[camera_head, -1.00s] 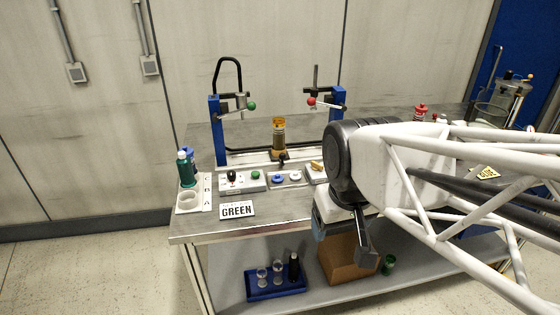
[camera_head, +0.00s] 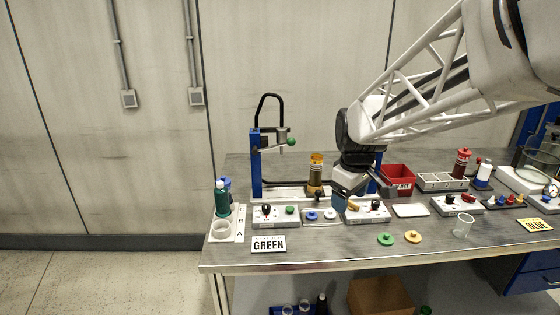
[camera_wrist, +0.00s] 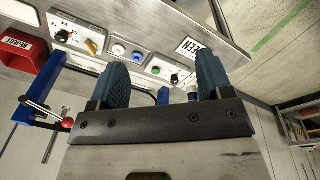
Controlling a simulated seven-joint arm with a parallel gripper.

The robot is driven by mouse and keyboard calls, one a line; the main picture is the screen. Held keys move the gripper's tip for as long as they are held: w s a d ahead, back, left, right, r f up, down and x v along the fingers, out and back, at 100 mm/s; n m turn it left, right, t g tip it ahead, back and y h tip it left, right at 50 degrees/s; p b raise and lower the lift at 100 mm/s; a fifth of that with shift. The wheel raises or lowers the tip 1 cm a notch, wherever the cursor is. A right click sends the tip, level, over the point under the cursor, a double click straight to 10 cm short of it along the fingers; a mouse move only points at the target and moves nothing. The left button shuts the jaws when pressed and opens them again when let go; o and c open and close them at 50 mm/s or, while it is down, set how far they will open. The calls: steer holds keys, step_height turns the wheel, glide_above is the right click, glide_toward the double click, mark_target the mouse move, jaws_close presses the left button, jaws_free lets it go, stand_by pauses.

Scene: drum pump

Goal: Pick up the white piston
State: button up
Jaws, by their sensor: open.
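I cannot tell for sure which piece is the white piston. A small pale round piece (camera_head: 330,214) sits beside a blue one (camera_head: 311,215) in a shallow tray on the table. My gripper (camera_head: 343,197) hangs above the table near the switch box with the yellow handle, just right of the tray. Its blue fingers (camera_wrist: 162,70) are apart with nothing between them.
An amber cylinder (camera_head: 316,175) and a blue-posted frame (camera_head: 255,162) stand behind the tray. Switch boxes (camera_head: 275,216) flank it. A red reject bin (camera_head: 397,180) is to the right.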

steer(key=w+d+f+n, duration=0.1)
steer(key=w+f+n, duration=0.25)
steer(key=w, duration=0.45)
steer(key=w+d+f+n, duration=0.15)
steer(key=w+f, duration=0.25)
steer(key=w, duration=0.4)
steer(key=n+g, duration=0.1)
steer(key=n, duration=0.4)
glide_above(330, 210)
step_height(330, 210, down, 10)
steer(key=shift+f, duration=0.1)
steer(key=shift+f, duration=0.1)
steer(key=shift+f, duration=1.25)
steer(key=shift+s+f, duration=0.1)
steer(key=shift+f, duration=2.5)
